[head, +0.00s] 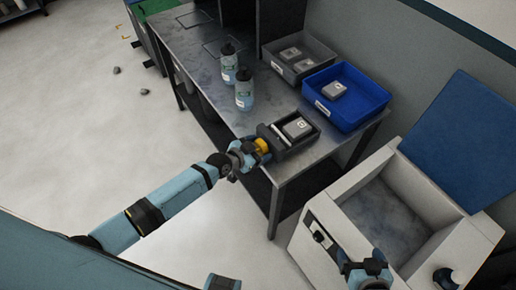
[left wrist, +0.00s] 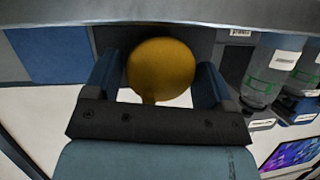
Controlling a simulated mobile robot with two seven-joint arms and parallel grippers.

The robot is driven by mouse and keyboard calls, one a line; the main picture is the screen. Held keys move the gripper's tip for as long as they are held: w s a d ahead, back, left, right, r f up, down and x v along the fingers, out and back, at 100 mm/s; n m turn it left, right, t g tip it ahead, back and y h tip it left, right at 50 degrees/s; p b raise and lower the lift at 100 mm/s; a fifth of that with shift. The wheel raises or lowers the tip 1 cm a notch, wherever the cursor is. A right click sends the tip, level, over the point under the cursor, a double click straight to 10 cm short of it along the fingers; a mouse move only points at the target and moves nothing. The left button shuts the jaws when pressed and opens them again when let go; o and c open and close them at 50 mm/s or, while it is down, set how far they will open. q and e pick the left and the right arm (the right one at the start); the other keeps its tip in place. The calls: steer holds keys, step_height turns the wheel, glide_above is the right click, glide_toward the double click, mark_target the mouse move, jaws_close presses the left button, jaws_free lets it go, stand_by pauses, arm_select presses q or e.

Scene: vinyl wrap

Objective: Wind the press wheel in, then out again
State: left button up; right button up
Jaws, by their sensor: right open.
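The press (head: 310,141) is a dark open-topped box at the near edge of the metal bench, with a grey block (head: 297,128) in it. Its yellow wheel (head: 262,146) faces out over the bench edge. My left gripper (head: 257,151) is at the wheel. In the left wrist view the round yellow wheel (left wrist: 161,69) sits between the two fingers, which close on its sides. The wheel's shaft is hidden. My right gripper (head: 365,267) is open and empty, low in the head view over the front of the white chest.
Two bottles (head: 244,90) stand on the bench left of the press. A blue bin (head: 362,108) and a grey bin (head: 275,62) stand behind it. The white chest (head: 325,215) with a raised blue lid (head: 455,140) is at right. The floor at left is mostly clear.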

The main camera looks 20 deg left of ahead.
arm_select(q)
steer(key=c, duration=0.6)
steer(key=shift+o, duration=0.2)
steer(key=shift+a+f+n+g+b, duration=0.1)
steer(key=shift+f+n+g+b, duration=0.15)
steer(key=shift+n+b, duration=0.6)
steer(key=n+g+h+b, duration=0.1)
steer(key=b, duration=0.3)
steer(key=shift+w+h, duration=0.1)
steer(key=shift+h, duration=0.2)
steer(key=shift+r+n+h+b, duration=0.15)
steer(key=shift+n+h+b, duration=0.15)
steer(key=shift+n+b, duration=0.5)
steer(key=shift+r+g, duration=0.1)
steer(key=shift+g, duration=0.15)
steer(key=o, duration=0.9)
steer(key=shift+a, duration=0.1)
